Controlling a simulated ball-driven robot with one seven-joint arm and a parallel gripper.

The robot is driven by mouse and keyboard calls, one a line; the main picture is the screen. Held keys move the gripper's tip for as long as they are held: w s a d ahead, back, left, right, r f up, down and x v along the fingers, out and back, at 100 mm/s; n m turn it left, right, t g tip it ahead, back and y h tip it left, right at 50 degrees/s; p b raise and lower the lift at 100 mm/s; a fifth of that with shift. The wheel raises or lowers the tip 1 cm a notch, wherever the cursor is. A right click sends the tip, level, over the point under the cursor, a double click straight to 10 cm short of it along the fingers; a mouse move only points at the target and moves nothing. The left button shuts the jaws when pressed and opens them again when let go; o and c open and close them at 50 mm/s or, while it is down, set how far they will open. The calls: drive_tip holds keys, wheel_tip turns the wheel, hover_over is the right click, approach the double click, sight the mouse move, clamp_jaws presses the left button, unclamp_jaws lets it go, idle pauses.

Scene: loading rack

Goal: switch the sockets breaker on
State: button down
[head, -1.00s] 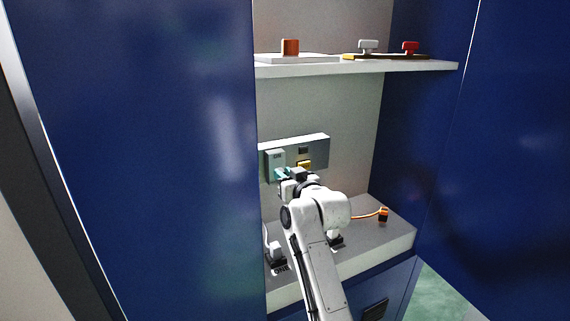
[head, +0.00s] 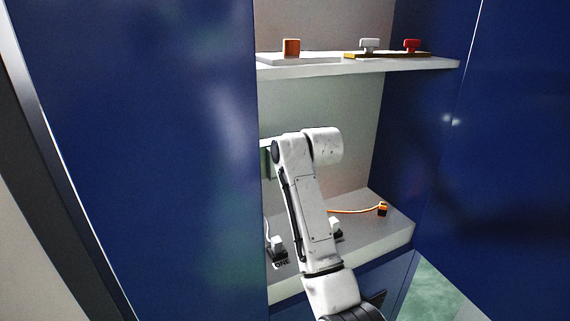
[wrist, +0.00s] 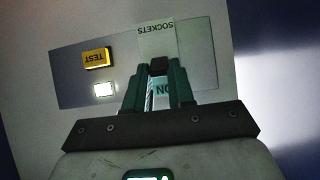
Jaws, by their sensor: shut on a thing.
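The breaker panel (wrist: 85,68) shows upside down in the wrist view. The pale sockets breaker plate (wrist: 156,46) carries the word SOCKETS, and ON letters (wrist: 163,90) show between my fingers. My gripper (wrist: 159,78) has its teal fingers shut on the black breaker lever (wrist: 158,65), at the SOCKETS side of the ON letters. A small window (wrist: 103,89) beside the breaker is lit white, next to the yellow TEST button (wrist: 97,58). In the head view my arm hides the gripper and most of the panel; only a left bit of the panel (head: 267,145) shows.
Blue walls stand close on both sides of the recess. A pale shelf (head: 360,67) above bears an orange block (head: 291,47), a white-handled piece (head: 369,45) and a red-handled piece (head: 412,45). Below, an orange plug with cable (head: 382,209) and white-topped pieces (head: 277,246) are on the ledge.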

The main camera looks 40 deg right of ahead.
idle(0.3)
drive_tip(key=c, duration=1)
unclamp_jaws()
drive_tip(key=shift+o, duration=0.2)
drive_tip(key=b+v, duration=0.2)
drive_tip(key=v, duration=0.8)
drive_tip(key=shift+s+r+b, duration=0.25)
drive_tip(key=shift+b, duration=0.05)
drive_tip(key=shift+a, duration=0.15)
